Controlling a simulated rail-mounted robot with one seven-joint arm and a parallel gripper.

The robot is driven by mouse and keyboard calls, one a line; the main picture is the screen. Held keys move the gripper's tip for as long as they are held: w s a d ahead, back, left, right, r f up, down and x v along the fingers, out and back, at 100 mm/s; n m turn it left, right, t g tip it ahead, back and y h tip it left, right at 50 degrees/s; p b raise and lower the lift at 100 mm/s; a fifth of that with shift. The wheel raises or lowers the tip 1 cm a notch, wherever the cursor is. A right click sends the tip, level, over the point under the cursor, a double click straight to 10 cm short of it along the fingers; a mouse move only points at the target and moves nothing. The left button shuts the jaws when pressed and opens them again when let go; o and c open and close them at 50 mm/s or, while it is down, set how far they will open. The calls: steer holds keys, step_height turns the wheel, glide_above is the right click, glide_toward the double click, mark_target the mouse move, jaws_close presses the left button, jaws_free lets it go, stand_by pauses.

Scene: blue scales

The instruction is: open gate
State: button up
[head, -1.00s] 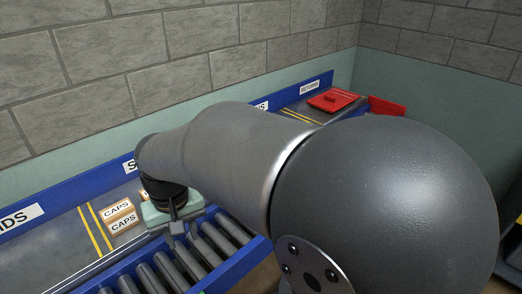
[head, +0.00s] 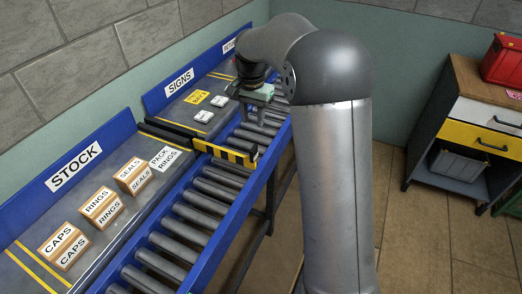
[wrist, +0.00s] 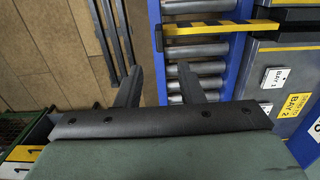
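The gate is a yellow-and-black striped bar (head: 222,152) lying across the blue-framed roller conveyor. It is shut across the rollers, with a dark end piece at the conveyor's outer edge. In the wrist view the gate (wrist: 215,29) runs across the top, beyond my fingertips. My gripper (head: 252,112) is above the rollers on the far side of the gate, by the SIGNS section. In the wrist view my gripper (wrist: 159,74) has its two dark fingers spread with nothing between them. It does not touch the gate.
Small tags (head: 203,116) lie on the SIGNS shelf. A drawer cabinet (head: 475,125) with a red bin (head: 503,60) stands right. Floor between is clear.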

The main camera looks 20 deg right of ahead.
mark_target(254, 147)
step_height(254, 147, down, 14)
steer(key=shift+f+p, duration=0.25)
steer(key=shift+p, duration=0.2)
jaws_close()
